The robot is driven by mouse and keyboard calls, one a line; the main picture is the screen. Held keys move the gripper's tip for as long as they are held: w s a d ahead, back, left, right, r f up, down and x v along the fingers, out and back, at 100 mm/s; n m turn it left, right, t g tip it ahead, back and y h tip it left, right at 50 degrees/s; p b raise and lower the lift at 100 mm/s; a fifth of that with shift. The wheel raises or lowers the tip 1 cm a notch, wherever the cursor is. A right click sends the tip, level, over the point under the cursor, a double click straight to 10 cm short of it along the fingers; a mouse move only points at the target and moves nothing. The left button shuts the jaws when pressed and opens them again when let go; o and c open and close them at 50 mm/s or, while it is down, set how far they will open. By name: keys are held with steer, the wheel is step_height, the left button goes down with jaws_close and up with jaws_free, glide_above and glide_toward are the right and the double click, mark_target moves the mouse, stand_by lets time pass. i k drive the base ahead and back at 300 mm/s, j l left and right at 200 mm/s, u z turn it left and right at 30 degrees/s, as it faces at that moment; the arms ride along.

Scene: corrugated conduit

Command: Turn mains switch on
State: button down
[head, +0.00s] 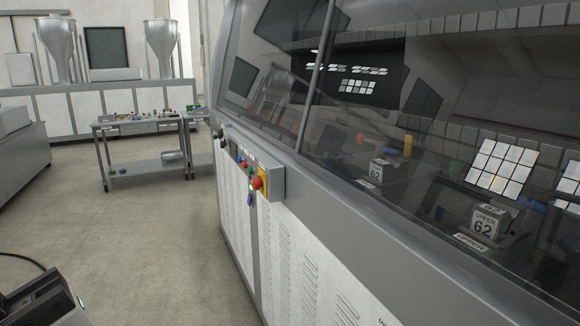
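A red knob on a yellow plate (261,183), which looks like the mains switch, sits at the near end of a narrow control panel on the machine's long side. It is small and seen at a steep angle, so its turned position cannot be told. A small purple thing (250,199) shows just below and left of it.
The machine's grey-white front (300,255) with vents runs along the right. Several small buttons (240,161) line the panel. A metal cart (140,125) stands farther back at left. Open floor (150,235) lies left of the machine. A dark object with a cable fills the bottom left corner.

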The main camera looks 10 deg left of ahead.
mark_target(256, 182)
steer(key=i+j, duration=0.1)
steer(key=i, duration=0.35)
steer(key=i+j, duration=0.1)
steer(key=i, duration=0.3)
steer(key=j+u, duration=0.05)
